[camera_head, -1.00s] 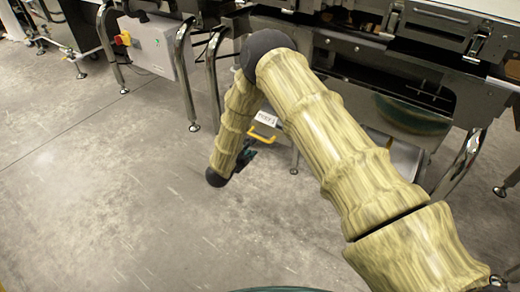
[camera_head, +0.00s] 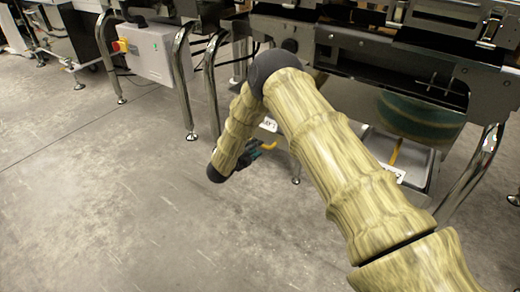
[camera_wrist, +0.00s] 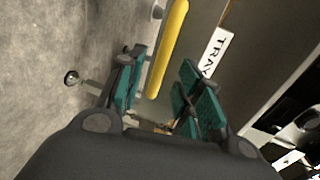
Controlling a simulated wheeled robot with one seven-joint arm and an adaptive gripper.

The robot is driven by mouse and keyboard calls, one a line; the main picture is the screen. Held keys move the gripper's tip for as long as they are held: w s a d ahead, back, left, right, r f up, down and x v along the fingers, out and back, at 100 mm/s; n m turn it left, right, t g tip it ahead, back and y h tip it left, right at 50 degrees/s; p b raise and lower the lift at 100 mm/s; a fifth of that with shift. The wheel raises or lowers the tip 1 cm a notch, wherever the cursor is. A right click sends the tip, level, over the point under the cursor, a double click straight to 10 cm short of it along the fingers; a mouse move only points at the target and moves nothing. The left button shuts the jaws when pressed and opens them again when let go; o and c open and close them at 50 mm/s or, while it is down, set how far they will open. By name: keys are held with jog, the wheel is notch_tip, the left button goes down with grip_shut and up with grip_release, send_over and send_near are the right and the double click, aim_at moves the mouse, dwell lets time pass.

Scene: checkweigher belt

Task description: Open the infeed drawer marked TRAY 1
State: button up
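The drawer's yellow bar handle (camera_wrist: 173,35) runs between my gripper's (camera_wrist: 163,65) two teal fingers in the wrist view. The fingers are spread apart, and I see no clear contact with the bar. Beside the handle, a white label (camera_wrist: 216,50) reading "TRAY" is on the grey-brown drawer front (camera_wrist: 262,50); its number is not visible. In the head view, my gripper (camera_head: 252,153) is low under the machine, beside the yellow handle (camera_head: 270,147). The label (camera_head: 268,125) is partly covered by my arm there. How far the drawer is out cannot be seen.
Chrome legs (camera_head: 212,90) stand left of my arm. A grey control box (camera_head: 147,52) is farther left. The concrete floor (camera_head: 110,210) in front is clear.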

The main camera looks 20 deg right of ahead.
jog(key=shift+b+x, duration=0.95)
jog(key=shift+x, duration=1.35)
grip_shut()
jog(key=shift+a, duration=0.1)
